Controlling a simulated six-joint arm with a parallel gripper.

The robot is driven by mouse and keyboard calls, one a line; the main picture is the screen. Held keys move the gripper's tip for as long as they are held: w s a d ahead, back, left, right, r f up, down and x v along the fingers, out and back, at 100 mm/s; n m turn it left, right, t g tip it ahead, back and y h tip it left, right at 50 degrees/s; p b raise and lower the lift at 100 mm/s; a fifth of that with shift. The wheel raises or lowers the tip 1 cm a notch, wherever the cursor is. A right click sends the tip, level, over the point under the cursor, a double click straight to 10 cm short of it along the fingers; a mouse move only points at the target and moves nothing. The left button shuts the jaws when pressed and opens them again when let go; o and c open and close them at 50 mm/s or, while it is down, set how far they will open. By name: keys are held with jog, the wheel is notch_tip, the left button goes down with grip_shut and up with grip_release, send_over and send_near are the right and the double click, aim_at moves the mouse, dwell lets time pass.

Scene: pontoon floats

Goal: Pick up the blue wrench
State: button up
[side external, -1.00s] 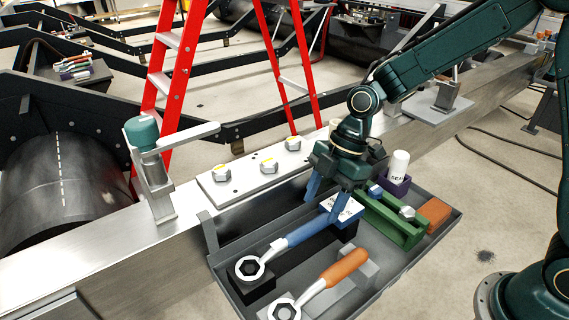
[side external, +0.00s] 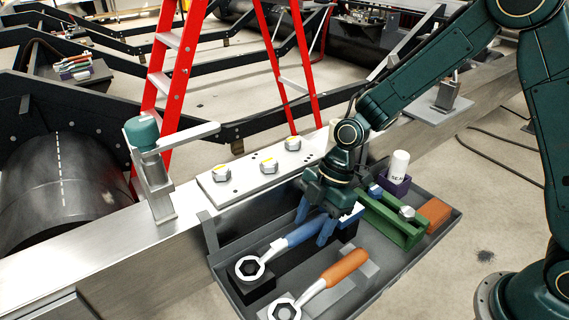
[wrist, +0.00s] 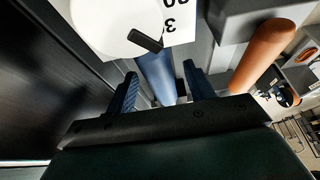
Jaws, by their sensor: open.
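The blue wrench (side external: 300,236) lies in the dark tray, its silver ring end toward the lower left and resting on a black block. In the wrist view its blue handle (wrist: 157,78) shows between the two fingers. My gripper (side external: 313,227) is open, pointing down, with one finger on each side of the handle near its far end. In the wrist view my gripper (wrist: 160,88) holds nothing, and gaps show between fingers and handle. The handle's far end is hidden by the gripper in the side view.
An orange-handled wrench (side external: 343,266) lies beside the blue one. Green (side external: 392,222) and orange (side external: 434,214) blocks and a white bottle (side external: 399,164) are at the tray's right. A bolted plate (side external: 262,172) lies on the beam behind. The tray (side external: 408,275) has a raised rim.

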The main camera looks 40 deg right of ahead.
aim_at(313, 223)
jog(key=shift+c, duration=0.4)
grip_shut()
jog(key=shift+r, duration=0.2)
notch_tip(313, 223, up, 20)
dwell(1.0)
jog(key=shift+f, duration=0.15)
jog(key=c, duration=0.6)
grip_release()
jog(key=shift+c, duration=0.2)
grip_shut()
